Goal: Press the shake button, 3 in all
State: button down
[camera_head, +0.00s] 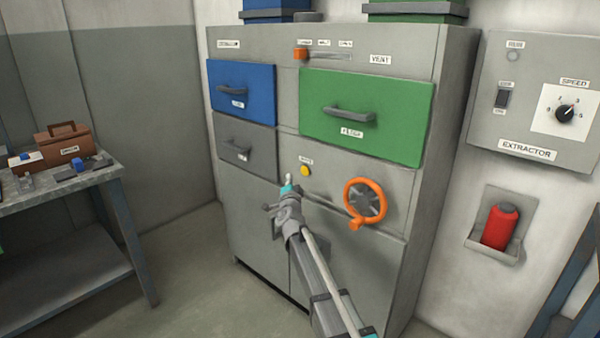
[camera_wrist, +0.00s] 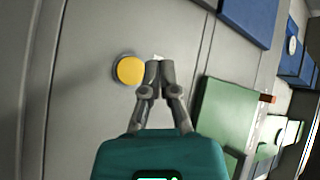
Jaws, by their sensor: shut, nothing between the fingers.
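The shake button is a round yellow button (camera_head: 306,171) on the front of the grey cabinet (camera_head: 240,220), below the drawers. A small label sits just above it, too small to read surely. My gripper (camera_head: 288,182) is in front of the cabinet, a little left of and below the button in the head view. In the wrist view the yellow button (camera_wrist: 130,70) is just left of my gripper's fingertips (camera_wrist: 159,70). The fingers are together with nothing between them. They partly cover a white label beside the button. I cannot tell the exact gap between the fingertips and the panel.
An orange handwheel (camera_head: 366,203) sticks out right of the button. Above are a blue drawer (camera_head: 241,89), a green drawer (camera_head: 366,117) and a grey drawer (camera_head: 246,148), with handles. A workbench (camera_head: 60,196) stands left. An extractor panel (camera_head: 530,100) and red cylinder (camera_head: 500,226) are right.

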aim_at(302, 168)
jog(key=shift+w+d, duration=0.75)
jog(key=shift+w, duration=0.2)
jog(key=shift+w+d, duration=0.75)
jog(key=shift+w, duration=0.2)
jog(key=shift+w+d, duration=0.5)
jog(key=shift+w, duration=0.15)
dwell(1.4)
jog(key=shift+s, duration=0.1)
jog(key=shift+s+a, duration=0.5)
jog(key=shift+s, duration=0.1)
dwell(0.5)
jog(key=shift+s+a, duration=0.8)
jog(key=shift+s, duration=0.2)
jog(key=shift+s+a, duration=0.75)
jog(key=shift+s, duration=0.2)
dwell(0.9)
